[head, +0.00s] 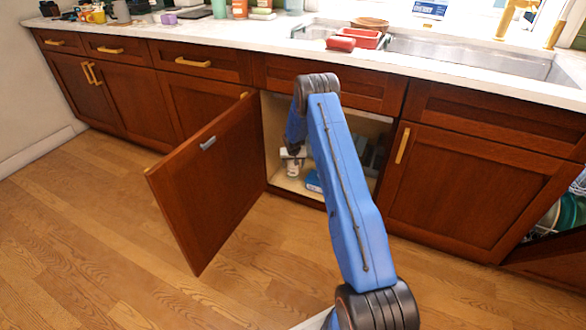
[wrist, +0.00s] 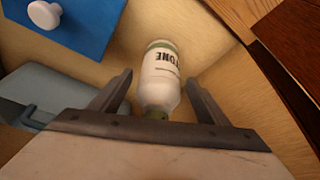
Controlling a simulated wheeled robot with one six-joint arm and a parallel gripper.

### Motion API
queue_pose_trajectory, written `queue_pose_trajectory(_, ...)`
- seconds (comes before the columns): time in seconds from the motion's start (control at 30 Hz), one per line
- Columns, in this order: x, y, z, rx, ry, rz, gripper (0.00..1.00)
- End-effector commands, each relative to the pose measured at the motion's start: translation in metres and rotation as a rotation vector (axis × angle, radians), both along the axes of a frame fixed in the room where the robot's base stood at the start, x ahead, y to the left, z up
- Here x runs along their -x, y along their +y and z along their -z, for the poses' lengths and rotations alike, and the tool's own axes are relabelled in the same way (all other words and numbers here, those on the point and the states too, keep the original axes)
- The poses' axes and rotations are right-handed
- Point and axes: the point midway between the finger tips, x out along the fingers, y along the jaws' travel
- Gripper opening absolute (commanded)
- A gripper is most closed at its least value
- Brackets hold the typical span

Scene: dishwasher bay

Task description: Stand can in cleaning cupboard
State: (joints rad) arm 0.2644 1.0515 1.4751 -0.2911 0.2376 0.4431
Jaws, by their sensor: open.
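A white can with green bands and dark lettering (wrist: 160,75) is inside the open cupboard under the sink. In the head view the can (head: 293,171) appears upright on the pale cupboard floor, near the left side of the opening. My gripper (wrist: 159,79) is open, with one finger on each side of the can and visible gaps to it. In the head view my gripper (head: 293,153) is at the can's upper part, partly hidden by my arm. The cleaning cupboard (head: 285,183) has its door (head: 213,185) swung open to the left.
A blue object (head: 313,181) lies on the cupboard floor right of the can; the wrist view shows a blue surface with a white knob (wrist: 44,14). A grey-blue container (wrist: 60,92) is beside my gripper. The open door borders the left. The wooden floor (head: 110,230) is clear.

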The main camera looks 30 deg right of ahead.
Motion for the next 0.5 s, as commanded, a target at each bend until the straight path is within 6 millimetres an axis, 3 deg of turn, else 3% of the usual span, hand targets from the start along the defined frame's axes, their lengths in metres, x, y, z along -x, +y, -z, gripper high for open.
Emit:
queue_pose_trajectory(0.2, 0.013, 0.006, -0.037, 0.001, -0.002, 0.000, 0.69)
queue_pose_trajectory(0.5, 0.026, 0.013, -0.072, 0.001, -0.001, -0.001, 0.69)
